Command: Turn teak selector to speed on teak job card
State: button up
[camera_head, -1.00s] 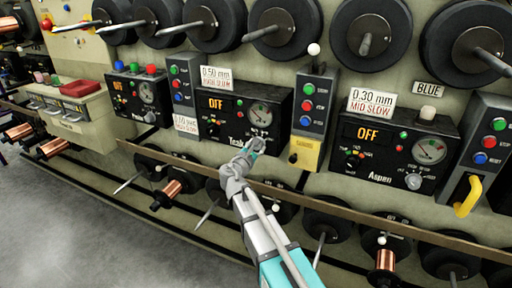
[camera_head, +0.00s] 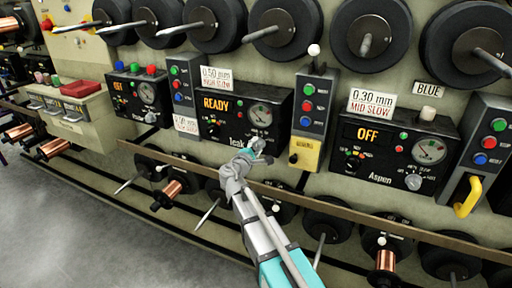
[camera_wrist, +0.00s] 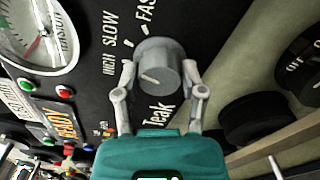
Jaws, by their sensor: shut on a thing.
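The Teak panel (camera_head: 232,122) is a black box with a gauge, and its display (camera_head: 216,104) reads READY. The teak selector is a grey round knob (camera_wrist: 158,72) with a white pointer line, which points roughly leftward in the wrist view. Labels HIGH SLOW (camera_wrist: 111,42) and FAST (camera_wrist: 147,14) are printed beyond it. The white job card (camera_head: 216,78) above the panel reads 0.50 mm, HIGH SLOW. My gripper (camera_wrist: 160,85) is shut on the knob, one finger on each side; it also shows in the head view (camera_head: 257,147), hiding part of the knob.
The Aspen panel (camera_head: 395,152) with its own knob stands to the right, its display OFF. Button boxes (camera_head: 312,105) flank the Teak panel. A rail (camera_head: 310,194) runs below, with several spools under it. The grey floor at lower left is clear.

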jog(key=shift+m, duration=0.4)
jog(key=o, duration=1.1)
jog(key=shift+o, duration=0.2)
jog(key=v, duration=1.2)
